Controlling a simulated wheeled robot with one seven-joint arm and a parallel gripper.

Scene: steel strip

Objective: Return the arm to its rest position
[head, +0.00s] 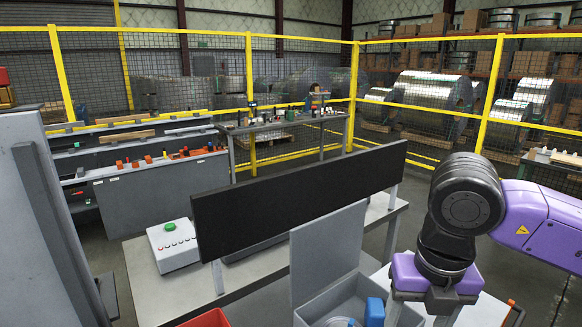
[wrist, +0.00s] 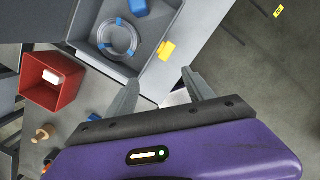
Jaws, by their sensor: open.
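My arm (head: 530,215), purple and black, reaches in from the right side of the head view and bends down at a black joint. My gripper (wrist: 160,76) shows in the wrist view with its two grey fingers spread apart and nothing between them. In the head view the gripper hangs at the bottom edge, its fingertips cut off. It is over the right side of a grey bin (head: 303,318). The bin (wrist: 82,48) holds a coil of grey wire (wrist: 118,38) with blue ties and a blue object (wrist: 139,7).
A yellow tag (wrist: 167,50) is at the bin's edge. A red bin (wrist: 38,94) holds something white. A black panel (head: 300,205), grey upright plate (head: 325,255) and white button box (head: 173,245) stand at the table (head: 150,285). Yellow-framed mesh fencing (head: 250,90) runs behind.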

